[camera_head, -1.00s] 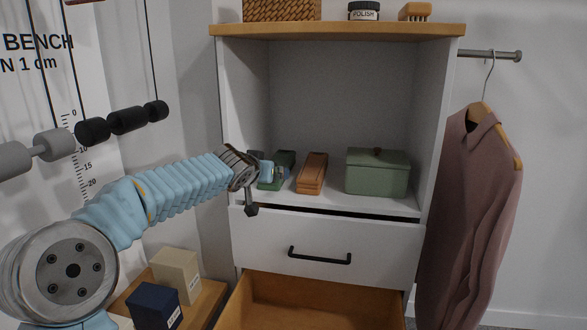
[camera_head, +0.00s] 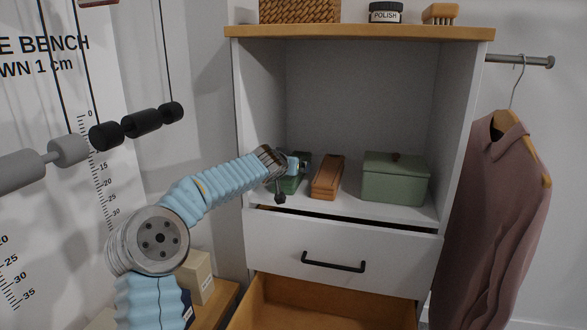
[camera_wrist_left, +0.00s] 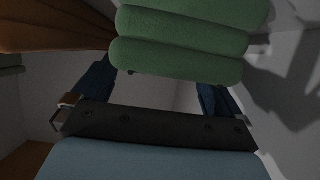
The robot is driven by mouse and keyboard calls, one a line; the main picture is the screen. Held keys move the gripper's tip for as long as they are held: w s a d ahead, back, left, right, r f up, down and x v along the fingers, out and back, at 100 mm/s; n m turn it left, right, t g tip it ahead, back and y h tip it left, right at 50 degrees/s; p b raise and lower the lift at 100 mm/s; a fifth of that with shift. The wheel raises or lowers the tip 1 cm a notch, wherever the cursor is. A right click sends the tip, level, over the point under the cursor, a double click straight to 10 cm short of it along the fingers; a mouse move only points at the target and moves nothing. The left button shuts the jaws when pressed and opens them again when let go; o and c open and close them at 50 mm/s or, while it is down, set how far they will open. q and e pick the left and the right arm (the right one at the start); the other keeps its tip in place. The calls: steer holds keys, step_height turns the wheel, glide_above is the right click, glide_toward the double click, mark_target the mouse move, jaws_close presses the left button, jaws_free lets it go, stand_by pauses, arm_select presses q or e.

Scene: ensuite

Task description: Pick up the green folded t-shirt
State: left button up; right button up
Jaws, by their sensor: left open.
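The green folded t-shirt (camera_head: 288,185) lies on the shelf of the open cabinet, at its left side, partly hidden behind my left gripper (camera_head: 297,163). In the left wrist view the green t-shirt (camera_wrist_left: 185,38) shows as a stack of rounded folds just beyond the fingers. My left gripper (camera_wrist_left: 154,80) is open there, with one dark finger at each side and nothing held between them. I cannot tell whether the fingertips touch the shirt. My right gripper is not in view.
An orange-brown folded item (camera_head: 327,178) lies just right of the shirt, then a green lidded box (camera_head: 395,180). The cabinet's left wall (camera_head: 262,110) is close to the arm.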

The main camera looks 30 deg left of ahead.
arm_select(q)
steer(key=p+x, duration=0.1)
steer(key=x, duration=0.2)
steer(key=shift+w+a, duration=0.15)
steer(key=shift+c, duration=0.5)
steer(key=c, duration=1)
steer(key=shift+r, duration=0.1)
